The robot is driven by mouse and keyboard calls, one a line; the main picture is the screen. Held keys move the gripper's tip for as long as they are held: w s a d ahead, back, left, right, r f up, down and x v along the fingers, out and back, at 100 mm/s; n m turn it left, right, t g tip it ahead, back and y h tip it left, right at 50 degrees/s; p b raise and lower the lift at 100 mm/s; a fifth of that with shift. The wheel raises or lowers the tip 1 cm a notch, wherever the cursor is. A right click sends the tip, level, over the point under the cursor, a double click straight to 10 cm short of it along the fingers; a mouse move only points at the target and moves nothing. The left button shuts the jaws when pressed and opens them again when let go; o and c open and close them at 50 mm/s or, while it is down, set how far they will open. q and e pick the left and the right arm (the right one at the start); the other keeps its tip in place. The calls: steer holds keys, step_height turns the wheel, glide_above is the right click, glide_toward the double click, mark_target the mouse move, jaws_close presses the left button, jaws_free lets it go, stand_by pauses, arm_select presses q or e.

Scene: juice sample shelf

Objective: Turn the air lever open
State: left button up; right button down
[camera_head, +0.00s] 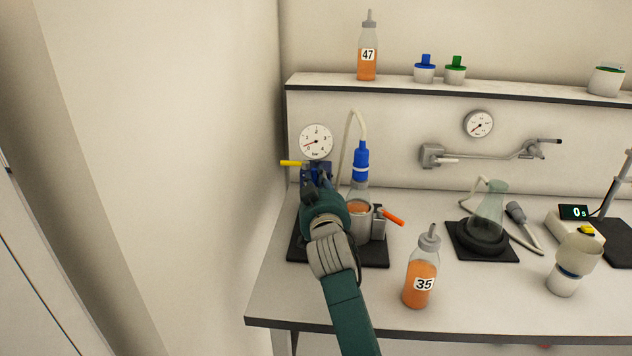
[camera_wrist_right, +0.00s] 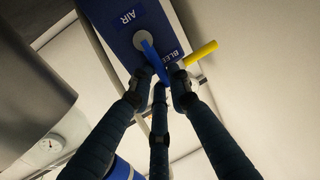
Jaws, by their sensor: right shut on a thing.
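The blue air lever (camera_wrist_right: 153,58) sits on a round grey hub on the blue panel (camera_wrist_right: 125,22), below the white word AIR. My right gripper (camera_wrist_right: 160,92) is shut on this lever, its dark fingers around the lever's end. In the head view my right gripper (camera_head: 317,186) reaches the blue valve block (camera_head: 318,166) under the pressure gauge (camera_head: 316,141). The lever itself is mostly hidden there by the gripper. A yellow lever (camera_wrist_right: 201,53) beside the word BLEED sticks out next to the fingers. My left gripper is not in view.
A blue-capped bottle (camera_head: 361,162) with a hose stands right of my gripper, near an orange handle (camera_head: 393,217). Bottle 35 (camera_head: 421,284) stands at the table's front. A wall is close on the left. A flask (camera_head: 489,211) stands further right.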

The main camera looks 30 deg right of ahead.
steer(key=shift+f, duration=0.15)
steer(key=c, duration=1.6)
jaws_free()
steer(key=v, duration=0.7)
steer(key=shift+s+a, duration=0.1)
steer(key=shift+s, duration=0.25)
